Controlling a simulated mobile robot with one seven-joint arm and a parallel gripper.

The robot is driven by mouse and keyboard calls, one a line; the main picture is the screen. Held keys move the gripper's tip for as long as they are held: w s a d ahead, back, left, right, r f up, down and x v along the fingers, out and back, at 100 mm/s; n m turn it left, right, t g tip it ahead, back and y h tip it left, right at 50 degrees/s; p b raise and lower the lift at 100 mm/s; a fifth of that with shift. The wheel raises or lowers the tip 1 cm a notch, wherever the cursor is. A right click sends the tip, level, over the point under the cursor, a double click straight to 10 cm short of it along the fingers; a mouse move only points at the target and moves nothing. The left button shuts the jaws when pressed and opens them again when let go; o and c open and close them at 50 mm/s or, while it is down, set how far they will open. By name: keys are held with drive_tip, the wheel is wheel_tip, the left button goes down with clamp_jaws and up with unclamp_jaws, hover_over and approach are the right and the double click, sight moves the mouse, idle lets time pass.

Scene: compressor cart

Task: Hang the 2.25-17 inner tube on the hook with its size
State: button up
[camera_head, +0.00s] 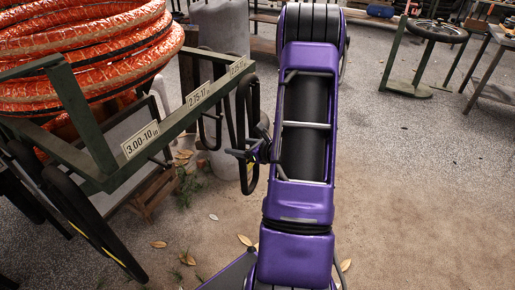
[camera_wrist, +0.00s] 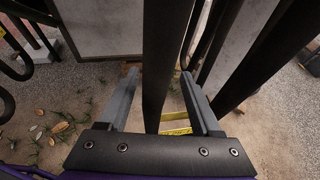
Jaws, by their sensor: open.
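A black inner tube (camera_head: 243,110) hangs as a long narrow loop near the far end of the cart's rail, beside my gripper (camera_head: 252,152). In the wrist view, my gripper (camera_wrist: 160,103) is open. A dark tube strand (camera_wrist: 163,50) runs between its two grey fingers, apparently with space on both sides. Yellow bands (camera_wrist: 175,130) show below it; I cannot read any size there. The rail carries the labels 3.00-10 (camera_head: 140,140) and 2.75-17 (camera_head: 198,95). A third label (camera_head: 237,66) at the far end is too small to read surely. The hook tips are hard to make out.
A large black tube (camera_head: 85,225) with a yellow mark hangs at the cart's near end. Orange hose (camera_head: 85,55) is coiled on the green cart frame (camera_head: 85,115). A wheel stand (camera_head: 420,60) and a table (camera_head: 490,70) are at back right. The floor at right is clear.

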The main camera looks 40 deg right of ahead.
drive_tip(key=p+v, duration=0.1)
drive_tip(key=v, duration=1.5)
drive_tip(key=shift+p, duration=0.3)
drive_tip(key=shift+a, duration=0.1)
